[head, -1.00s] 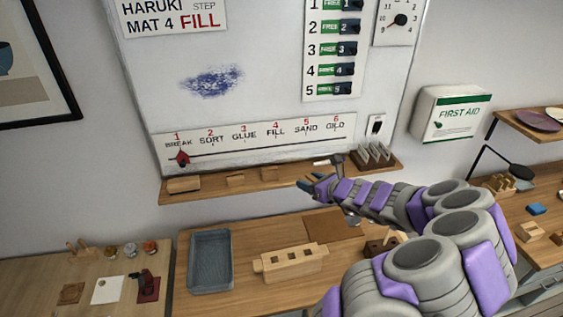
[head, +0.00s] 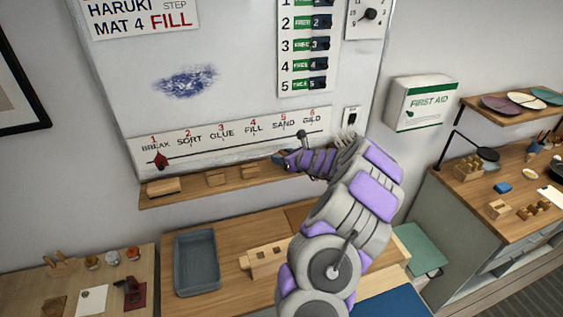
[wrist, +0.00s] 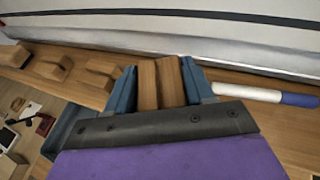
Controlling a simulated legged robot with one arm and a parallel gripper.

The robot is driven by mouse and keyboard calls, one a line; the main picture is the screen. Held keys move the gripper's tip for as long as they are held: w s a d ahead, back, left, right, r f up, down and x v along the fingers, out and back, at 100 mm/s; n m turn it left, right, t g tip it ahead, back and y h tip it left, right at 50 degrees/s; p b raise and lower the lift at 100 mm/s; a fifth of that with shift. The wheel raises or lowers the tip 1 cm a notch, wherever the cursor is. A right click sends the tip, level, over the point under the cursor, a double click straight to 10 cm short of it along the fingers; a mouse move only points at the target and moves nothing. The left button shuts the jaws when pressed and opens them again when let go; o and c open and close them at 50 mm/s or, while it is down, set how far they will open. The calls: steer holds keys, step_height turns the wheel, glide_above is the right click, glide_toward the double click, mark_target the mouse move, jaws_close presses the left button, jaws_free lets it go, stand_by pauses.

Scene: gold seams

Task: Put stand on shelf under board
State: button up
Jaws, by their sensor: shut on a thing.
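My gripper (head: 280,160) is at the right part of the wooden shelf (head: 190,192) under the white board (head: 215,55). In the wrist view, its blue fingers (wrist: 160,85) are shut on a small wooden stand (wrist: 148,82), with a dark slit down its middle. The shelf (wrist: 255,120) lies behind and below the stand; I cannot tell whether the stand touches it. In the head view my arm and gripper hide the stand. Other wooden blocks sit on the shelf at left (head: 163,187) and middle (head: 216,178).
A white marker with a blue end (wrist: 262,95) is right of the fingers in the wrist view. Below are a grey tray (head: 196,262) and a wooden piece (head: 262,258) on the bench. The first aid box (head: 422,102) hangs at right.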

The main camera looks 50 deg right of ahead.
steer(key=shift+w+d+f, duration=0.2)
steer(key=shift+w+d, duration=0.25)
steer(key=shift+w, duration=0.25)
steer(key=f, duration=0.2)
steer(key=d+f, duration=0.1)
steer(key=f, duration=0.1)
steer(key=shift+a+r, duration=0.15)
steer(key=shift+a, duration=0.4)
steer(key=o, duration=0.9)
steer(key=shift+d, duration=0.15)
steer(key=shift+o, duration=0.7)
steer(key=shift+d, duration=0.25)
steer(key=shift+a, duration=0.25)
steer(key=shift+s+r, duration=0.2)
steer(key=shift+s, duration=0.05)
steer(key=v, duration=1.1)
steer(key=shift+s, duration=0.3)
